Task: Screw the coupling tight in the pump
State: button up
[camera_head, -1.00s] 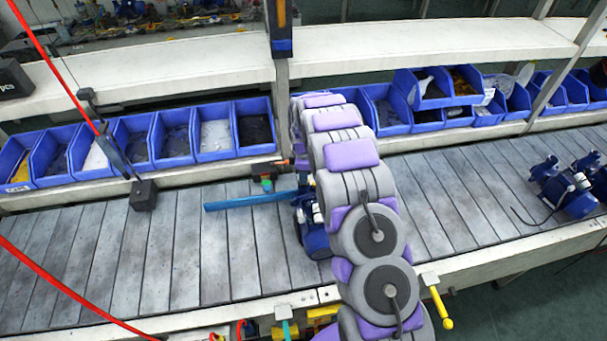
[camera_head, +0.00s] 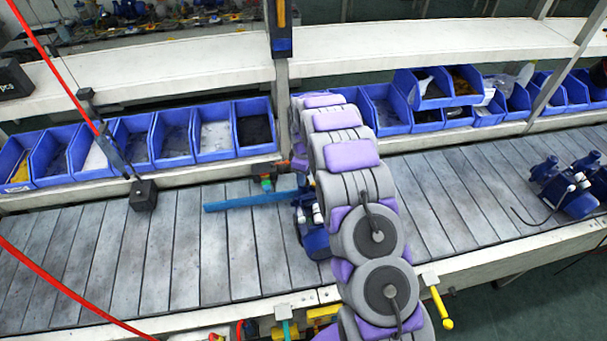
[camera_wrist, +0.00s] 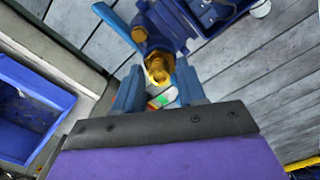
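The blue pump (camera_head: 314,222) stands on the slatted conveyor, partly hidden by my arm in the head view. It also shows at the top of the wrist view (camera_wrist: 176,24), with a brass ring on it. A brass coupling (camera_wrist: 157,69) with an open end facing the camera sits at the pump, right between the tips of my gripper (camera_wrist: 158,80). The two blue fingers stand apart on either side of it. Whether they press on it cannot be told. In the head view my arm hides the coupling and the fingertips.
A long blue bar (camera_head: 248,202) sticks out left of the pump. A small multicoloured item (camera_head: 265,183) is behind it. Blue bins (camera_head: 214,136) line the back edge. Another blue pump (camera_head: 565,187) stands at right.

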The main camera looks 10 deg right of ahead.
jog(key=shift+o, duration=0.3)
jog(key=shift+n, duration=1.8)
jog(key=n, duration=0.3)
jog(key=shift+n, duration=0.4)
jog(key=n, duration=0.3)
jog(key=n, duration=0.3)
